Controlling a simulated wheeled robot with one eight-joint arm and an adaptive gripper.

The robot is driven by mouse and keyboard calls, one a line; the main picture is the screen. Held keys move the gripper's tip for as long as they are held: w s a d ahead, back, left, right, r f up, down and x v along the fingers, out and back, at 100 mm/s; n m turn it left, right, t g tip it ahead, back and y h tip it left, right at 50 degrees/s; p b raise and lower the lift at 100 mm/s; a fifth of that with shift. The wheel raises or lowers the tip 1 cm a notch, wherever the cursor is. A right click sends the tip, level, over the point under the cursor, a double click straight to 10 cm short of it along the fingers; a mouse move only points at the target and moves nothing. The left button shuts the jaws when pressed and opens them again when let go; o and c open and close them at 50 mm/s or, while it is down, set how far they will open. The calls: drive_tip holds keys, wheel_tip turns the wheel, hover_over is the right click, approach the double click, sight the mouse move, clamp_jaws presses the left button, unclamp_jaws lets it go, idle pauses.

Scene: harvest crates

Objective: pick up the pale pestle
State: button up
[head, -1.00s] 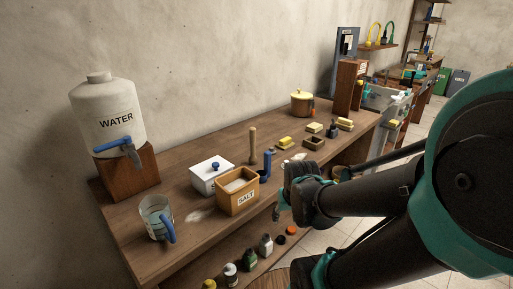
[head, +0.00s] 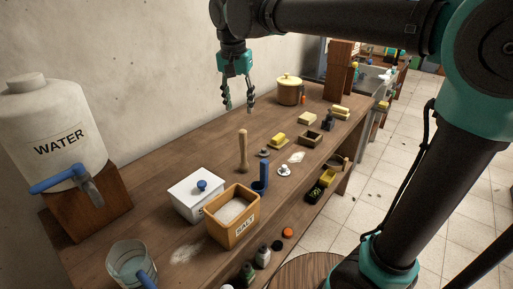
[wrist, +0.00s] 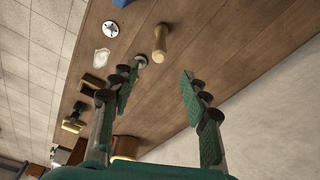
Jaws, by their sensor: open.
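The pale wooden pestle (head: 243,152) stands upright on the wooden bench, behind the salt box. It also shows in the wrist view (wrist: 160,42), near the top middle. My gripper (head: 238,106) points down above the bench and is open and empty. In the head view it appears above the pestle, with a gap between them. In the wrist view the pestle lies beyond the fingertips (wrist: 168,75), and the fingers are apart from it.
Beside the pestle are a blue upright holder (head: 261,176), the salt box (head: 232,222) and a white lidded box (head: 195,200). Yellow blocks (head: 278,139) and a yellow-lidded pot (head: 290,91) stand farther back. The water jug (head: 60,145) is at the left. Bench by the wall is bare.

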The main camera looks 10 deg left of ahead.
sight(242, 131)
drive_tip(key=f, duration=0.4)
drive_tip(key=w+f, duration=0.1)
drive_tip(key=f, duration=0.3)
drive_tip(key=w+f, duration=0.1)
drive_tip(key=f, duration=0.2)
drive_tip(key=shift+d+f, duration=0.1)
drive_tip(key=shift+f, duration=0.3)
drive_tip(key=shift+w+d+f, duration=0.1)
drive_tip(key=shift+w+f, duration=0.1)
drive_tip(key=shift+f, duration=0.65)
drive_tip(key=shift+w+a+f, duration=0.1)
drive_tip(key=shift+w+f, duration=0.1)
drive_tip(key=shift+f, duration=0.65)
drive_tip(key=shift+w+d+f, duration=0.1)
drive_tip(key=shift+w+f, duration=0.1)
drive_tip(key=shift+f, duration=0.65)
drive_tip(key=shift+c, duration=0.3)
clamp_jaws()
